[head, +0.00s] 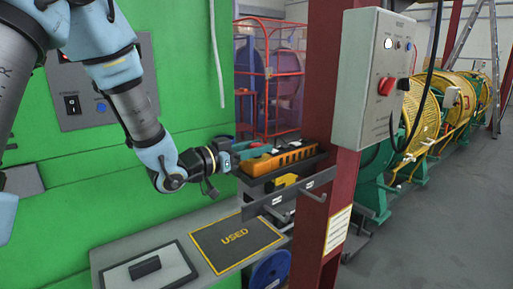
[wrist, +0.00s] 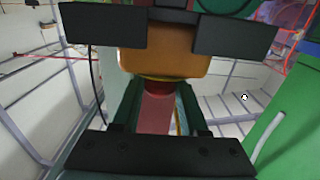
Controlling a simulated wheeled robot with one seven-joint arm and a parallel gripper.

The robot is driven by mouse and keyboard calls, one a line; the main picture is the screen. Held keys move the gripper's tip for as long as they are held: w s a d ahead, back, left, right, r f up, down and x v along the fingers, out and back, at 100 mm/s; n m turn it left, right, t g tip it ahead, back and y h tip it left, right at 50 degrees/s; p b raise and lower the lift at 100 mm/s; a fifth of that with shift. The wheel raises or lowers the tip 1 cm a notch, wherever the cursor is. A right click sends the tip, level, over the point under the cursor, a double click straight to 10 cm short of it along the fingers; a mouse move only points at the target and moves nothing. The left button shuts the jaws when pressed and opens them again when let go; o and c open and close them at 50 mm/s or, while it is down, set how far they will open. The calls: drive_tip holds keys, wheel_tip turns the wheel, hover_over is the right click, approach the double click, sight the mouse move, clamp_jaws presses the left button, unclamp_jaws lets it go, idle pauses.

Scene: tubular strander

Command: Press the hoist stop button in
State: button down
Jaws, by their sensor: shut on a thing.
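A grey control box (head: 372,75) is fixed on a dark red post, high at the right of the head view. Its face carries a large red button (head: 386,86), a white round button (head: 388,43) and smaller controls. The label above them is too small to read. My gripper (head: 232,160) is well to the left of the box and lower, at the left end of an orange tool (head: 282,158) on a dark shelf. It appears shut on this tool. The wrist view shows an orange body (wrist: 165,62) close before it; the fingertip contact is partly hidden.
The dark red post (head: 333,150) stands between the shelf and green-and-yellow machinery (head: 430,105). A yellow item (head: 283,181) is below the orange tool. A bench with a mat marked USED (head: 236,263) is beneath my arm. A green panel (head: 200,65) stands behind it.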

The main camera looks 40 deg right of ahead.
idle(0.5)
drive_tip(key=shift+f+b, duration=0.6)
drive_tip(key=shift+b, duration=0.35)
drive_tip(key=shift+r, duration=0.1)
drive_tip(key=shift+a, duration=0.1)
drive_tip(key=shift+c, duration=2.1)
unclamp_jaws()
drive_tip(key=a+b, duration=0.3)
drive_tip(key=a, duration=0.7)
drive_tip(key=shift+w+a, duration=0.3)
drive_tip(key=shift+a, duration=0.05)
